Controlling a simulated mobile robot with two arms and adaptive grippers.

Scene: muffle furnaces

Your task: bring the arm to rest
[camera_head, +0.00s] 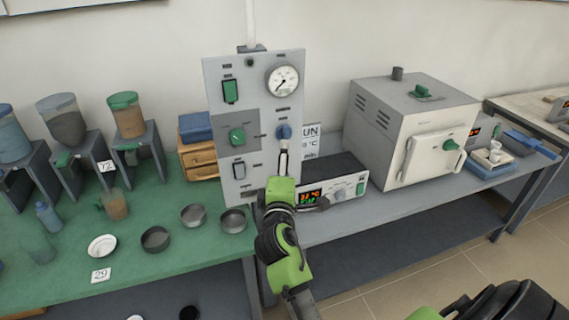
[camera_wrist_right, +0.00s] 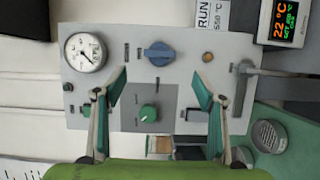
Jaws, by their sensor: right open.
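My right gripper (camera_head: 284,153) is in front of the grey control panel (camera_head: 212,90), close to the blue knob (camera_head: 283,131). In the right wrist view its two fingers (camera_wrist_right: 160,88) are apart, with nothing between them. That view also shows the blue knob (camera_wrist_right: 157,54) just beyond the fingertips and the green knob (camera_wrist_right: 148,113) between the fingers in the picture. The fingers look clear of both knobs, though the exact gap is hard to judge. My left gripper is not in view.
A controller with a lit display (camera_head: 312,197) stands right beside my arm. A white muffle furnace (camera_head: 405,130) and a balance (camera_head: 492,165) stand farther right. Hoppers (camera_head: 66,120), sieve pans (camera_head: 193,215) and a wooden drawer box (camera_head: 200,160) are on the green table at left.

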